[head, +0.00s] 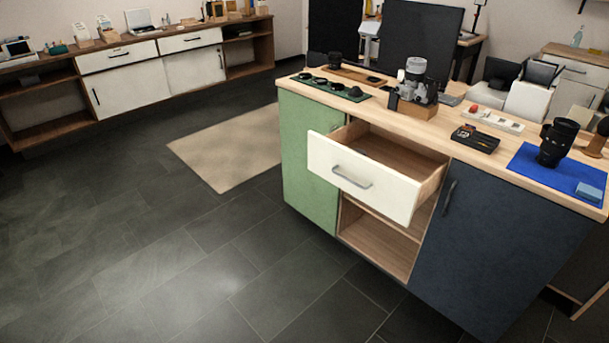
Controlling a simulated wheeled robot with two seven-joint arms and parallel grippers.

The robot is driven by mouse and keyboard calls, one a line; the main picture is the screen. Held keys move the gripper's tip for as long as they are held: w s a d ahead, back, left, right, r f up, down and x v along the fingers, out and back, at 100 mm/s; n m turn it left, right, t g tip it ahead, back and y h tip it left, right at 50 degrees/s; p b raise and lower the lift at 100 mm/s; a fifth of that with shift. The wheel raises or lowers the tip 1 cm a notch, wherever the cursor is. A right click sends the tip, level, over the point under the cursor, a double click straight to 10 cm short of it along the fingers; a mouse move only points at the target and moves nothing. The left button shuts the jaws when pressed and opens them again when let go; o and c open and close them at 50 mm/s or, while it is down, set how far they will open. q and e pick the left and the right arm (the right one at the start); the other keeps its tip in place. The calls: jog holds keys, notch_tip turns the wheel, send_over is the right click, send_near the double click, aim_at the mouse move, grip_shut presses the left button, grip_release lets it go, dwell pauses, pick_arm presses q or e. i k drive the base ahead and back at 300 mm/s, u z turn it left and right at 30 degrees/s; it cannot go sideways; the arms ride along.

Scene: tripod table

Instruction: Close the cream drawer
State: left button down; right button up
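The cream drawer (354,181) is in the upper middle bay of the wood-topped cabinet, right of centre in the head view. It is pulled out well toward the front left. Its front carries a grey bar handle (351,178). The inside of the drawer (387,158) shows bare wood and looks empty. Neither of my grippers is in the head view.
An open shelf (377,240) lies under the drawer, between a green panel (308,160) and a dark blue door (490,240). Camera gear stands on the worktop (445,137). The dark tiled floor (190,270) in front is clear, with a beige rug (232,150) behind.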

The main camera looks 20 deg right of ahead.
aim_at(383, 157)
jog(key=z, duration=0.75)
jog(key=i, duration=0.7)
jog(key=z, duration=0.8)
jog(key=i, duration=0.7)
jog(key=u, duration=0.15)
